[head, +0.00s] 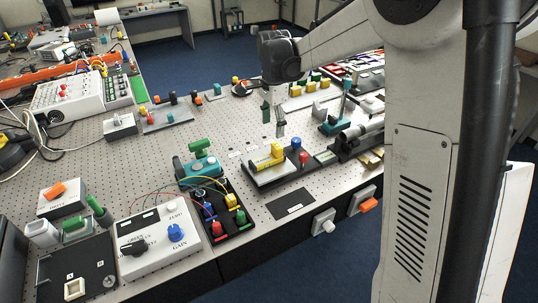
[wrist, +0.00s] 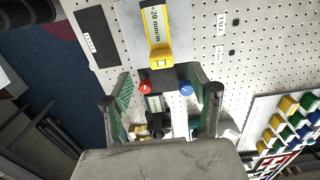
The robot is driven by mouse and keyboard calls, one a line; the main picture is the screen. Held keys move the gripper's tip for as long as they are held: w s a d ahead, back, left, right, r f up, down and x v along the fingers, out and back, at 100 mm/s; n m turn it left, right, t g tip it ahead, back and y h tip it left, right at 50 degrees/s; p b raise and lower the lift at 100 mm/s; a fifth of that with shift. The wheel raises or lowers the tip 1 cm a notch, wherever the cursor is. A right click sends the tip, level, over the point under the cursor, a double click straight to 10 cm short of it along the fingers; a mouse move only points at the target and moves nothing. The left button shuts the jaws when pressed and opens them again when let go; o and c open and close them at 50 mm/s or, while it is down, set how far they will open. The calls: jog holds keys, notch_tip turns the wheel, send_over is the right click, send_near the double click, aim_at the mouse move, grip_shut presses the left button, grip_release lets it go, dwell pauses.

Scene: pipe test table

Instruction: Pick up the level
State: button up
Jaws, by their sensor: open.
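The level is a yellow block (head: 266,156) on a pale plate near the right-hand side of the perforated table. In the wrist view the yellow level (wrist: 159,50) lies ahead of the fingertips, near the top centre, beside a "20 mm/m" marking. My gripper (head: 273,119) is open and empty, pointing down above and just behind the level in the head view. In the wrist view my gripper (wrist: 160,84) has its two green-padded fingers spread apart, with the level beyond them and not between them.
A blue knob (head: 297,143) and a red knob (head: 303,158) stand close to the level. A teal device (head: 200,164) and a dark board with coloured terminals (head: 226,213) lie to its left. Bare perforated tabletop (head: 190,137) shows at the left-centre.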

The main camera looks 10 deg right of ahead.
send_over(274, 155)
jog(key=f, duration=0.7)
jog(key=shift+w+a+f+p, duration=0.15)
jog(key=shift+w+f+p, duration=0.1)
jog(key=shift+p, duration=0.15)
jog(key=shift+d+f+p, duration=0.2)
jog(key=shift+f+p, duration=0.5)
jog(key=shift+f, duration=2)
grip_shut()
jog(key=shift+r, duration=0.1)
